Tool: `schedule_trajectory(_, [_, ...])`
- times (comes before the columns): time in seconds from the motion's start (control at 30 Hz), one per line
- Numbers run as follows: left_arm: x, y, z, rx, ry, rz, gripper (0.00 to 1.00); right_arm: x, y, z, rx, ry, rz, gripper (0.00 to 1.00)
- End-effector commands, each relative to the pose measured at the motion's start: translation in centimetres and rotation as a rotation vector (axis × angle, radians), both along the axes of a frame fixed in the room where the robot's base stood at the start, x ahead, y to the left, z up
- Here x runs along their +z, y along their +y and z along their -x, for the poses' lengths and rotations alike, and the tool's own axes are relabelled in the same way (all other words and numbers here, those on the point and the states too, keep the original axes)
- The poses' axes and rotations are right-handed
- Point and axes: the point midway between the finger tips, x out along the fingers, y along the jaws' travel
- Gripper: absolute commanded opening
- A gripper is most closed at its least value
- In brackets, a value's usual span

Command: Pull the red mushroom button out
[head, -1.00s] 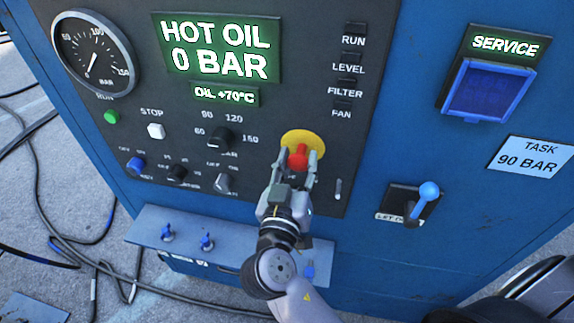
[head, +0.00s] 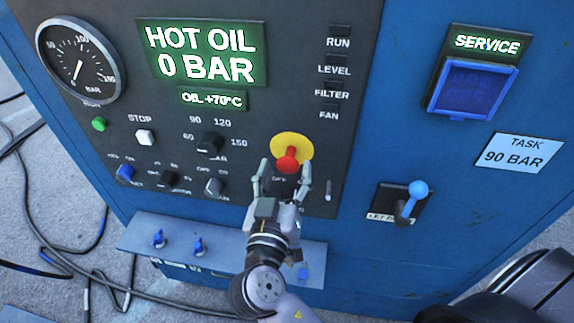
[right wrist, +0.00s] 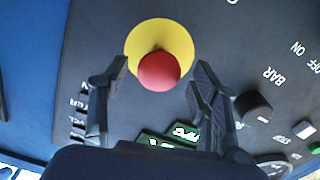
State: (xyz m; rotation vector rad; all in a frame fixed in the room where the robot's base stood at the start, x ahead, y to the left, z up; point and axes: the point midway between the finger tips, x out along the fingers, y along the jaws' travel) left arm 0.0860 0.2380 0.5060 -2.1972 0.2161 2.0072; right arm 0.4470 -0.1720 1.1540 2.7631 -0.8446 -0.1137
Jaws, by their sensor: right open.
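The red mushroom button (head: 287,161) sits on a round yellow plate (head: 293,145) low on the dark control panel. In the head view its red stem shows between the cap and the plate. My right gripper (head: 281,176) is open just below the button, its fingers spread and apart from it. In the right wrist view the red button (right wrist: 159,70) lies between and beyond the two open fingertips (right wrist: 160,70), with nothing held. My left gripper is not in view.
A lever with a blue knob (head: 417,189) is to the right. Knobs such as the black selector (head: 210,143) sit left of the button. A narrow shelf (head: 185,245) with blue valves sticks out below. The gauge (head: 80,60) stands near zero.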

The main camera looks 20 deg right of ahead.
Motion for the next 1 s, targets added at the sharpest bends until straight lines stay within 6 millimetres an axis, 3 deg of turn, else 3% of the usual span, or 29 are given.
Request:
schedule_trajectory(0.2, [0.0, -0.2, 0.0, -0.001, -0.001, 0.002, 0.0, -0.1, 2.1, 3.1, 0.001, 0.002, -0.001, 0.57])
schedule_trajectory(0.33, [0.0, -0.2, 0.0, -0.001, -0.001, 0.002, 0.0, 0.0, 2.8, 4.2, 0.001, 0.001, -0.001, 0.57])
schedule_trajectory(0.9, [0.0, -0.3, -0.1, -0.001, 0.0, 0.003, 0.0, 0.0, 3.0, 4.5, 0.0, 0.001, -0.001, 0.57])
schedule_trajectory(1.0, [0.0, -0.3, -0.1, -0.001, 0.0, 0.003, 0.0, -0.9, 2.5, 4.5, -0.004, 0.033, -0.01, 0.57])
